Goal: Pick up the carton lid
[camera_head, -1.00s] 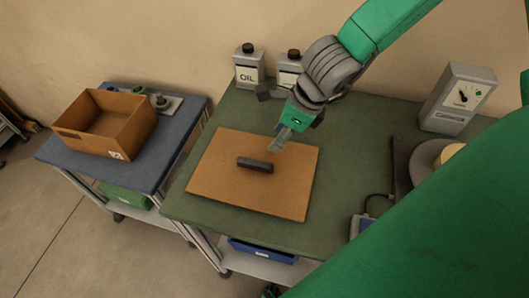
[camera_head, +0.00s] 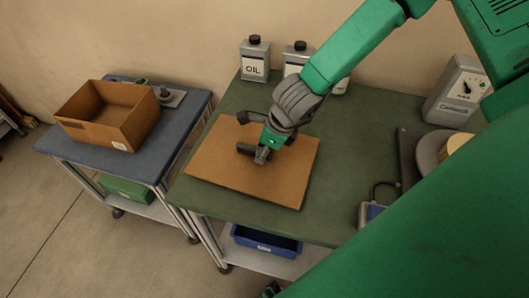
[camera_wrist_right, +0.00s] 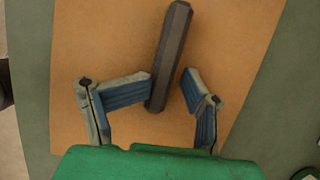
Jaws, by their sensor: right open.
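The carton lid (camera_head: 225,176) is a flat brown panel lying on the green table, with a dark bar handle (camera_head: 245,148) in its middle. My right gripper (camera_head: 258,153) is over the handle and hides part of it in the head view. In the right wrist view, the open fingers (camera_wrist_right: 170,84) stand on either side of the near part of the handle (camera_wrist_right: 168,60). The left fingertip looks very close to the handle; contact cannot be told. A gap shows on the right. My left gripper is not in view.
An open carton (camera_head: 90,128) stands on the blue-topped cart (camera_head: 165,150) at left. Oil containers (camera_head: 254,62) stand behind the lid. A grey meter box (camera_head: 455,95) and a round device (camera_head: 432,150) are on the right. The green table (camera_head: 350,130) is clear just right of the lid.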

